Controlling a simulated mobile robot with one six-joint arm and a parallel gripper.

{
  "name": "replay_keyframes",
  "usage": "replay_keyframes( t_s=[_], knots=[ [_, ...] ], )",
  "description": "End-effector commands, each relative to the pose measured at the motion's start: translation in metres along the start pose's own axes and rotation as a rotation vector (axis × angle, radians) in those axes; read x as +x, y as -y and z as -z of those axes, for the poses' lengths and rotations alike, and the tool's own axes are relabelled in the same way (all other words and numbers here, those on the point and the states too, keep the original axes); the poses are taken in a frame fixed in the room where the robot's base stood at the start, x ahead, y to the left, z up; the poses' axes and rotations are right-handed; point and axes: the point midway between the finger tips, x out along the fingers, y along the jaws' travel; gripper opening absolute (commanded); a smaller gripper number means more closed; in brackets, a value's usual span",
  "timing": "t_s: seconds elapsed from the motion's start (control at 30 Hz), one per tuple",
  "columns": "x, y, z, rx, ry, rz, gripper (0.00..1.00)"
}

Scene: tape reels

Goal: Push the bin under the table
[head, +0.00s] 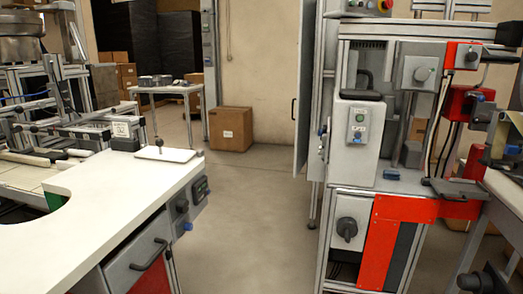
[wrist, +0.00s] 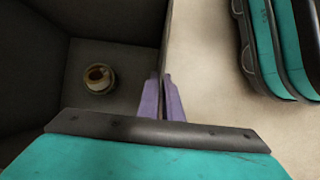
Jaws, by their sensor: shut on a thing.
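The dark grey bin (wrist: 112,20) fills the left half of the wrist view, seen from above into its open top. A small round white and brown thing (wrist: 98,78) lies on its floor. My gripper (wrist: 162,95) has its purple fingers shut on the bin's right wall, one on each side. My gripper's body hides the near part of the bin. The bin and my gripper do not show in the head view. A small table (head: 170,91) with a few reels (head: 154,81) on it stands at the back left, its space beneath partly visible.
A cardboard box (head: 230,129) stands on the floor right of the small table. A white workbench (head: 110,200) is at left and a machine frame (head: 380,190) with red panels at right. Bare floor (head: 245,215) runs between them.

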Motion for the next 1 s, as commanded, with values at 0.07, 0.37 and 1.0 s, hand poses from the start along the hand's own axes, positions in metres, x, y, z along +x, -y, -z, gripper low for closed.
replay_keyframes(
  t_s=[0.07, 0.37, 1.0],
  knots=[
    [-0.001, -0.006, 0.000, 0.001, -0.001, -0.004, 0.00],
    [0.000, -0.008, 0.000, 0.001, 0.000, -0.004, 0.00],
    [-0.002, -0.031, 0.002, 0.000, 0.001, -0.004, 0.00]
  ],
)
